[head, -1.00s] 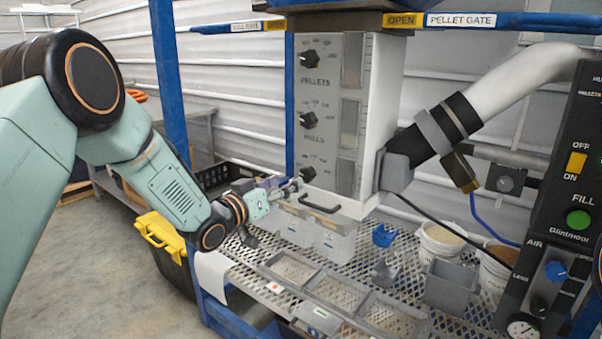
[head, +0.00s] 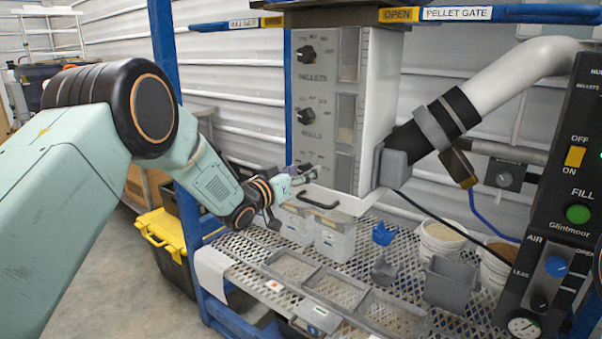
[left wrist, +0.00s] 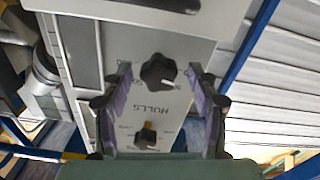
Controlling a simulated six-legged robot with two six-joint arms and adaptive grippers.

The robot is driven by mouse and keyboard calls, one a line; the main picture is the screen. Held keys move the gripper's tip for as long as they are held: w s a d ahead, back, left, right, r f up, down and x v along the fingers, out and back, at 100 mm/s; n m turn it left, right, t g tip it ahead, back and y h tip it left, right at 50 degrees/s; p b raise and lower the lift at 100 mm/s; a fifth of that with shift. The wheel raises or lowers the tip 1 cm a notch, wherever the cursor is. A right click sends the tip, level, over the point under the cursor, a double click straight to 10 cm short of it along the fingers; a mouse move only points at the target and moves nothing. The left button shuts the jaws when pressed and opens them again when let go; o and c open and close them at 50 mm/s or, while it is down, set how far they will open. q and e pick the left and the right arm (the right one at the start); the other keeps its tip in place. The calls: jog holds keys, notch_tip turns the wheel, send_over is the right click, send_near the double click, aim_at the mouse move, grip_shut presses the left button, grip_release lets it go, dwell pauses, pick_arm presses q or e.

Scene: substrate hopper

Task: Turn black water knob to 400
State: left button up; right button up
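The dispenser panel (head: 327,75) carries a column of black knobs: the PELLETS knob (head: 306,55), the HULLS knob (head: 306,116), and a lowest one. My left gripper (head: 312,174) hides that lowest knob in the head view. The left wrist view looks at the panel upside down. There the lowest black knob (left wrist: 158,72), apparently the water knob, sits between my open purple-padded left fingers (left wrist: 160,105), with gaps on both sides. Its white mark points to the lower right. Its scale numbers are not readable. The HULLS knob (left wrist: 145,137) is farther off. My right gripper is not in view.
A drawer handle (head: 318,201) juts out just below my gripper. Clear bins (head: 335,239) stand under the dispenser on the mesh shelf (head: 260,250). A blue post (head: 168,110) stands behind my left arm. A grey pipe (head: 455,112) is to the right.

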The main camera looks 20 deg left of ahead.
pick_arm(q)
jog(key=shift+s, duration=0.1)
jog(key=shift+c, duration=1.4)
jog(key=shift+d, duration=0.1)
jog(key=c, duration=0.8)
jog(key=shift+o, duration=0.2)
